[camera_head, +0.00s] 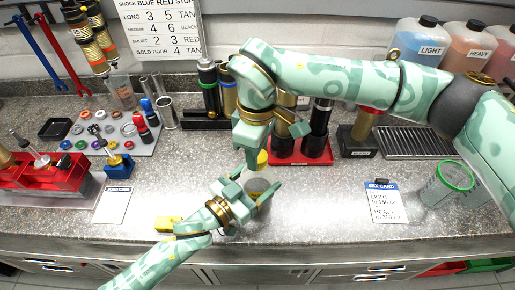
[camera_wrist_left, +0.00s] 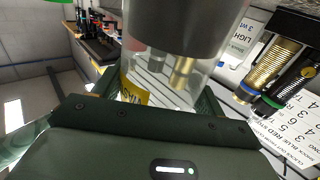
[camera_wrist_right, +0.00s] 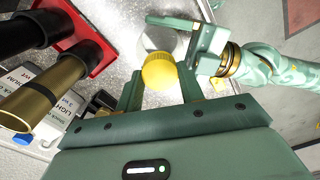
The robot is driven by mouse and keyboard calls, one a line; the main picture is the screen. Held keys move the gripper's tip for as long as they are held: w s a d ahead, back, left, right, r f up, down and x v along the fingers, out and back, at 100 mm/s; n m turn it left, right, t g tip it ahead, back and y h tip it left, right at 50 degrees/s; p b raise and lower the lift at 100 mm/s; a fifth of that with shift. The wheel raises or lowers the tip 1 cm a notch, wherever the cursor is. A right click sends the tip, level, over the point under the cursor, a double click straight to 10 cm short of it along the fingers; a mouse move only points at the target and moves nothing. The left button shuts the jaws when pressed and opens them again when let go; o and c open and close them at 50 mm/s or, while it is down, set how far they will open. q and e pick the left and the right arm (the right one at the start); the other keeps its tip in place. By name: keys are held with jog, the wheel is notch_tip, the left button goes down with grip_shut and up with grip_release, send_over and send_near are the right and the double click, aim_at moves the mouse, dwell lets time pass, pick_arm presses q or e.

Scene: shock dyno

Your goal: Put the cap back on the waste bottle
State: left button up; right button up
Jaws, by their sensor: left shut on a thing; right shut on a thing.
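The waste bottle (camera_head: 257,186) is a small clear vessel near the middle of the counter's front. My left gripper (camera_head: 262,189) is shut around its side. In the left wrist view the bottle (camera_wrist_left: 165,72) shows clear walls, a yellow label and a dark grey band. The yellow cap (camera_head: 262,158) is in my right gripper (camera_head: 258,151), which is shut on it and reaches down from above. In the right wrist view the cap (camera_wrist_right: 160,72) sits between the fingertips, in front of the bottle (camera_wrist_right: 165,40). I cannot tell whether cap and bottle touch.
A red tray (camera_head: 300,157) with dark dampers stands behind the grippers. A mix card (camera_head: 385,203) and a green-rimmed beaker (camera_head: 447,183) are to the right. A yellow object (camera_head: 168,223) lies by my left arm. The counter's front edge is close.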

jog(key=m, duration=0.3)
jog(key=shift+a+f, duration=0.1)
jog(key=shift+a, duration=0.05)
jog(key=m, duration=0.3)
jog(key=o, duration=0.9)
jog(key=shift+o, duration=0.2)
jog(key=shift+r, duration=2.35)
jog(key=shift+c, duration=0.4)
